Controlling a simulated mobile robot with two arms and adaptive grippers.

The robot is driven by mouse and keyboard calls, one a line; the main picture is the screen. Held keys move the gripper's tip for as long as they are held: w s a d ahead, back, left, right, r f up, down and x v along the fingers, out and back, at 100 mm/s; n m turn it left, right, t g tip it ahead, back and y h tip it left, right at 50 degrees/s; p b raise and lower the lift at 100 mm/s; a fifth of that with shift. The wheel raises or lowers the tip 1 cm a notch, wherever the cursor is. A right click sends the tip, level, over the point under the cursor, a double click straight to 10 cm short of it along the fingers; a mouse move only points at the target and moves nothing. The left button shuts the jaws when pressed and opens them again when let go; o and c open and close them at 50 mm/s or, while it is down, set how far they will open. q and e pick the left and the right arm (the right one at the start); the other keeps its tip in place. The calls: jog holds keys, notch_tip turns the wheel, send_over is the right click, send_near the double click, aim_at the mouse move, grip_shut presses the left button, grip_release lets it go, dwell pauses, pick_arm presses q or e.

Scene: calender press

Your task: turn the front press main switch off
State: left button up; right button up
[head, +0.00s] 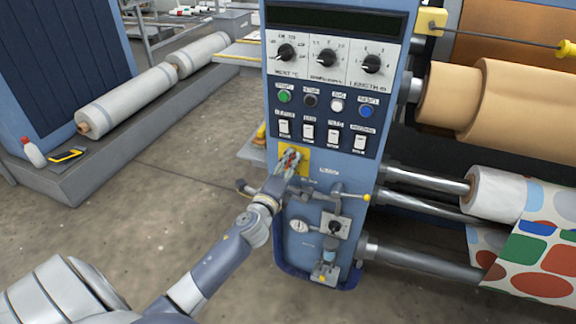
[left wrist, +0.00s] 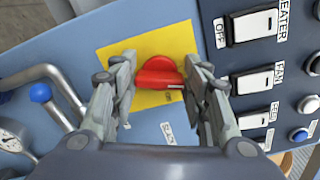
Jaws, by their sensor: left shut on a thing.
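The main switch is a red rotary knob (head: 292,155) on a yellow plate (head: 304,153), on the front of the blue press control cabinet (head: 335,185). In the left wrist view the red knob (left wrist: 158,72) sits between my two fingers, its grip bar lying across the picture with a small pale mark at its right end. My left gripper (head: 288,162) is shut on the knob, one finger on each side. The lettering by the plate is too small to read surely. My right gripper is in neither view.
Above the switch are a row of white rocker switches (head: 308,132), coloured push buttons (head: 284,96) and black dials (head: 327,58). Below are pipes, a gauge (head: 299,226) and a valve handle. Rollers with printed fabric (head: 540,245) stand at the right.

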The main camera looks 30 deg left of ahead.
pick_arm(q)
jog(key=n, duration=0.4)
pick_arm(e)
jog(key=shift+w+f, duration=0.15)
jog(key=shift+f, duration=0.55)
pick_arm(q)
jog(key=shift+a+n, duration=0.1)
jog(key=shift+n, duration=0.2)
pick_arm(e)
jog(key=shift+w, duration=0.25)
pick_arm(q)
jog(key=o, duration=1.1)
jog(key=shift+f, duration=0.1)
jog(key=shift+c, duration=0.2)
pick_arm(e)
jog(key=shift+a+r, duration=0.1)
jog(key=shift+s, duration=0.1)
